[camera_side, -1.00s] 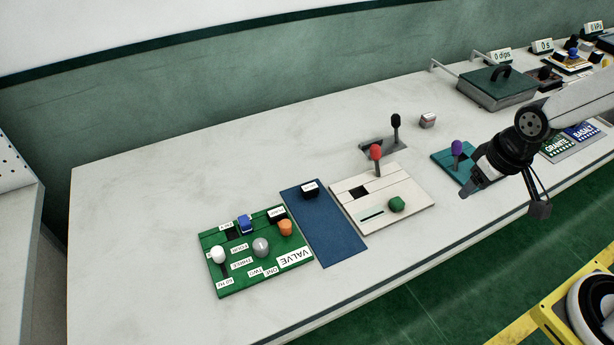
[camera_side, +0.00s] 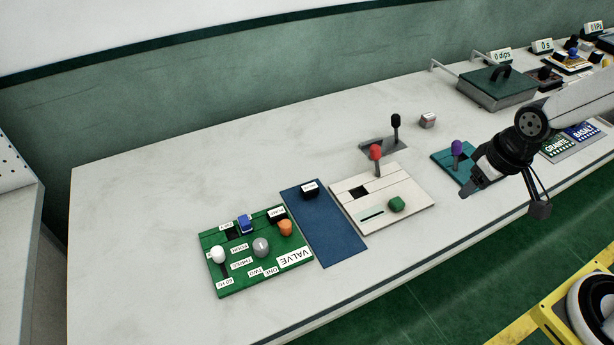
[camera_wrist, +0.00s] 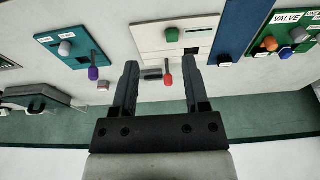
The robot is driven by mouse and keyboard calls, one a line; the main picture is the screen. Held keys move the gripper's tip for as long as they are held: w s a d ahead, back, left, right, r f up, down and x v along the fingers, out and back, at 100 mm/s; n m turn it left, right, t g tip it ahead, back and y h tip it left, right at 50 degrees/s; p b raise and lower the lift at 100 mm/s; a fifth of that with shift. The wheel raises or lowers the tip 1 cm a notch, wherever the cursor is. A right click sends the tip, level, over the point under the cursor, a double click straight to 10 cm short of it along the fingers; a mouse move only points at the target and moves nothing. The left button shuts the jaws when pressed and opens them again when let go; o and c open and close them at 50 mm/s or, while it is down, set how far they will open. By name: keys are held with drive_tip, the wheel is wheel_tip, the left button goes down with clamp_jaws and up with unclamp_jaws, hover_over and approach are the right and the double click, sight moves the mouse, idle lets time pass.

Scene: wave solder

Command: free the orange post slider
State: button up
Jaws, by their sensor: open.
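The orange post (camera_side: 285,228) stands at the right side of the green VALVE panel (camera_side: 228,288), near a black block (camera_side: 277,214). In the wrist view the orange post (camera_wrist: 270,43) shows small at the far right. My gripper (camera_wrist: 160,68) is open and empty, with its two fingers framing the area around the red lever in that view. In the side view my gripper (camera_side: 470,188) hangs at the right, near the teal panel, well away from the orange post. The slot around the post is too small to make out.
The green panel also carries a white knob (camera_side: 218,255), a grey knob (camera_side: 261,247) and a blue block (camera_side: 245,224). Between it and my gripper are a blue plate (camera_side: 330,235), a red lever (camera_side: 376,152) and a green knob (camera_side: 397,204). A purple lever (camera_side: 457,148) stands near my gripper.

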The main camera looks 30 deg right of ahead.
drive_tip(key=shift+o, duration=0.9)
drive_tip(key=n+g, duration=0.3)
drive_tip(key=n, duration=0.6)
hover_over(285, 223)
drive_tip(key=f, duration=1)
drive_tip(key=shift+d+f, duration=0.25)
drive_tip(key=shift+a+f, duration=0.15)
drive_tip(key=shift+a, duration=0.1)
